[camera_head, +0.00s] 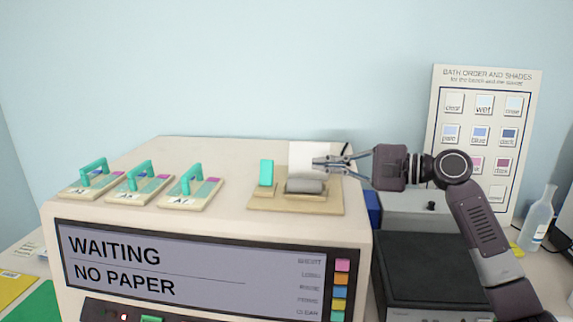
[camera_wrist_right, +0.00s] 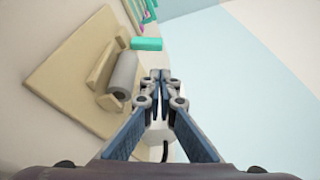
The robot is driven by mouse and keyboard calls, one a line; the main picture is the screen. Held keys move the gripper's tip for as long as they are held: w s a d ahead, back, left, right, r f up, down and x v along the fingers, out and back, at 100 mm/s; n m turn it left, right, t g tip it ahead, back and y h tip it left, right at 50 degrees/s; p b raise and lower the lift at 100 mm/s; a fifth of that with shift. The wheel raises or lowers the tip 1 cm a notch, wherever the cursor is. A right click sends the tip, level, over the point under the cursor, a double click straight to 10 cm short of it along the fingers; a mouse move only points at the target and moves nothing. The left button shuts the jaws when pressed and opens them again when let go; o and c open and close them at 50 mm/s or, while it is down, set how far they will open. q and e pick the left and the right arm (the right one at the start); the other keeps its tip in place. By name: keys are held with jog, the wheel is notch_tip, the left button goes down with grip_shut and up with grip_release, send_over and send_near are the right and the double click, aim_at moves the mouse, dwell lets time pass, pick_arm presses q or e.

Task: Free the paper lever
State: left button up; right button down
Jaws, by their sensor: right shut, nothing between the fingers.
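The paper station is a beige base plate (camera_head: 320,206) on top of the machine, with a grey roller (camera_head: 305,186) and an upright teal tab (camera_head: 266,173) at its left. A white sheet-like piece (camera_head: 305,153) stands behind the roller. A short black rod (camera_head: 345,149) rises behind my gripper; I cannot tell which part is the paper lever. My right gripper (camera_head: 316,163) is shut and empty, its tips above and behind the roller. The wrist view shows the closed fingertips (camera_wrist_right: 159,76) beside the roller (camera_wrist_right: 123,75) and teal tab (camera_wrist_right: 146,43). My left gripper is not in view.
The machine's display (camera_head: 190,268) reads WAITING, NO PAPER. Several slide holders with teal handles, one of them here (camera_head: 192,192), sit left on the machine top. A dark box (camera_head: 425,268), a bottle (camera_head: 540,222) and a bath-order board (camera_head: 434,120) are at right.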

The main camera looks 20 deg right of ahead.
aim_at(267, 173)
jog(key=p+x, duration=0.3)
jog(key=x, duration=0.5)
jog(key=shift+w+a+r, duration=0.1)
jog(key=shift+w+a, duration=0.05)
jog(key=shift+a, duration=0.1)
jog(key=shift+w+a+f+p, duration=0.25)
jog(key=shift+w+a+p, duration=0.2)
jog(key=shift+w+a, duration=0.1)
jog(key=shift+s+n+b, duration=0.15)
jog(key=shift+n+b, duration=0.15)
jog(key=shift+b, duration=0.15)
